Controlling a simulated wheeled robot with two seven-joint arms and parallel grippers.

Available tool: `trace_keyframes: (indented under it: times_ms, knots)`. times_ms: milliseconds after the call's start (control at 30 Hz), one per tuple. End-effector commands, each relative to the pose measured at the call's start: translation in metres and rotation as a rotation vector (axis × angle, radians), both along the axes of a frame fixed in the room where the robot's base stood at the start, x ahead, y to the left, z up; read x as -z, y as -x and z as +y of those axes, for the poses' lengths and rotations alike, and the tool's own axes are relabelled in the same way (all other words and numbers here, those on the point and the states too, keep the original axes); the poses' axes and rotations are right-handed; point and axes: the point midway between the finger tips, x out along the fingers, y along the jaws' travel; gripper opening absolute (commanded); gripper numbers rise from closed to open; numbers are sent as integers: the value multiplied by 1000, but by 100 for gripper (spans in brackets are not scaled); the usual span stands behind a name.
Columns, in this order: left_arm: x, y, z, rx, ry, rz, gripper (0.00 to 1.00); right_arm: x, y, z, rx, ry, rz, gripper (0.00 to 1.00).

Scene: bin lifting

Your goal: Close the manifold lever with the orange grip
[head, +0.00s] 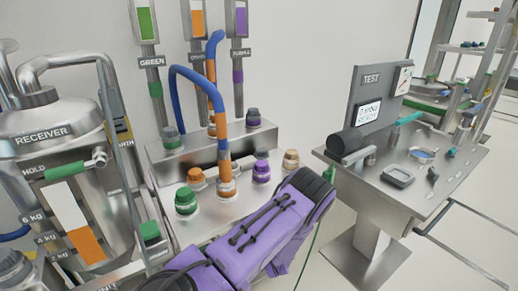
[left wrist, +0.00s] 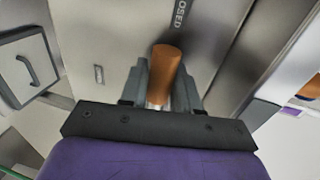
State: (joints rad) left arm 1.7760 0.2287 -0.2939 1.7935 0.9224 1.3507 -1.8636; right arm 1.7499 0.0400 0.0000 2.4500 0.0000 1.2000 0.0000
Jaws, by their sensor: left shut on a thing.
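In the left wrist view, the orange grip (left wrist: 166,62) of a lever stands between the two grey fingers of my left gripper (left wrist: 161,78). The fingers are shut on it from both sides. The grip lies against a metal face with lettering ending in "OSED" beside its tip. The lever's lower part is mostly hidden by the gripper's black bar. In the head view, a purple arm of mine crosses the lower middle; I cannot make out the left gripper or the held lever there. My right gripper is in neither view.
The head view shows the receiver tank (head: 45,120) at left and a manifold block (head: 212,150) with several coloured caps. A blue hose (head: 187,72) arches over it. A test stand (head: 400,185) is at right. Bare floor shows at lower right.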

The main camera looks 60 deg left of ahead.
Motion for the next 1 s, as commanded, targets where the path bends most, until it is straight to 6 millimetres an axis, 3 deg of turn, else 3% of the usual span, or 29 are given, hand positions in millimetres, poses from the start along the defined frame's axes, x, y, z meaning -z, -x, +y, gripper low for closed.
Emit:
trace_keyframes:
  times_ms: [133, 533, 567, 600, 867, 1000]
  knots:
    - [0, 10, 3, -18, 3, 25, 0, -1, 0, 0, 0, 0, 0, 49]
    - [0, 11, 4, -18, 2, 30, 0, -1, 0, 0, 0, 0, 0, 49]
    - [0, 10, 4, -17, 2, 30, 38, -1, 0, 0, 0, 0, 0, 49]
    - [0, 10, 4, -17, 2, 30, 49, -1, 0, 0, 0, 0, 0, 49]
    - [-1, 7, 3, -13, 1, 25, 49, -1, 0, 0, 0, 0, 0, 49]
    - [-1, 6, -9, -10, 3, 24, 49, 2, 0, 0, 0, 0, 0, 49]
